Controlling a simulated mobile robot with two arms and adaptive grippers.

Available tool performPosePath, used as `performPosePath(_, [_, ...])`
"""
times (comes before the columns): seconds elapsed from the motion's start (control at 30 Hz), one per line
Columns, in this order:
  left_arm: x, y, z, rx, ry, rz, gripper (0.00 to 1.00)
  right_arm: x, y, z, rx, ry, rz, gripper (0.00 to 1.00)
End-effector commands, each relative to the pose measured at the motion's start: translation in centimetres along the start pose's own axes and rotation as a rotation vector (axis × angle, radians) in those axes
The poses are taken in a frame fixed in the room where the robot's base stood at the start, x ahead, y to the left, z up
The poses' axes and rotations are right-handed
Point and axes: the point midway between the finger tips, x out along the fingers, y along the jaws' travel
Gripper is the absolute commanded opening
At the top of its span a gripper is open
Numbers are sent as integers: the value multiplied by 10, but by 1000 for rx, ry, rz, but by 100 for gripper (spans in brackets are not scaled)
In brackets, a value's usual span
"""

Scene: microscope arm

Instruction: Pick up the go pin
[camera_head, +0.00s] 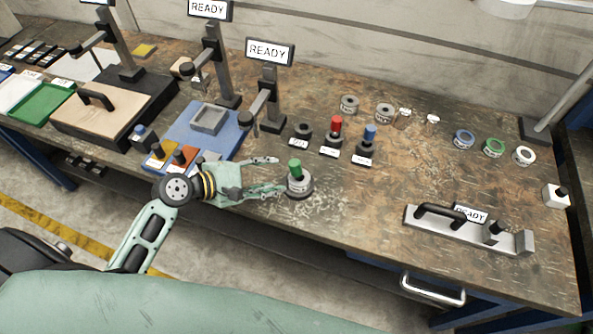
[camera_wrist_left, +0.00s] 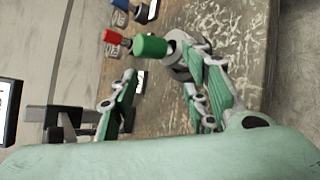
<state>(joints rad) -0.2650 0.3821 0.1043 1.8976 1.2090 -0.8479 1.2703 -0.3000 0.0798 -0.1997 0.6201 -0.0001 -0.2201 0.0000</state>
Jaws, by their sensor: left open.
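The green-topped pin (camera_head: 295,168), which I take for the go pin, stands upright in a round grey base (camera_head: 299,188) near the front of the bench. My left gripper (camera_head: 279,174) is open and empty. Its fingers point at the pin from the left, with the tips close to the base. In the left wrist view the green pin (camera_wrist_left: 150,46) and its grey base (camera_wrist_left: 181,62) lie just beyond the open fingers (camera_wrist_left: 160,82). I cannot tell whether a finger touches the base. My right gripper is not in view.
Behind the pin stand an empty-looking black holder (camera_head: 301,131), a red-topped pin (camera_head: 336,126) and a blue-topped pin (camera_head: 370,133). A blue plate (camera_head: 225,140) and a stand with a READY sign (camera_head: 270,52) are to the left. Bare bench lies right of the pin.

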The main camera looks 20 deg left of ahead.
Motion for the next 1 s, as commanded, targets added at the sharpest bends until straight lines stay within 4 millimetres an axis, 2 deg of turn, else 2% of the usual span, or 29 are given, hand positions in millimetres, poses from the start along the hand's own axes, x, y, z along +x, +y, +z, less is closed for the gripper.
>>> performPosePath(0.1, [1, 6, 2, -351, -48, -18, 43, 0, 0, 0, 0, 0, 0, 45])
performPosePath(0.2, [0, 10, 5, -618, -86, -42, 43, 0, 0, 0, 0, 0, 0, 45])
performPosePath(0.3, [0, 13, 8, -826, -117, -69, 43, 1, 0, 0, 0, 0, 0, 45])
performPosePath(0.4, [-1, 16, 11, -961, -136, -90, 43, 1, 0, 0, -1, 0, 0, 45])
performPosePath(0.57, [3, 17, 13, -1045, -149, -104, 43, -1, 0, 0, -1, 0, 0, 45])
performPosePath(0.87, [36, 15, 17, -1047, -148, -104, 43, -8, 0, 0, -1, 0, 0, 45])
performPosePath(1.0, [57, 12, 18, -1047, -149, -105, 43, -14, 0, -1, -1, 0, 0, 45])
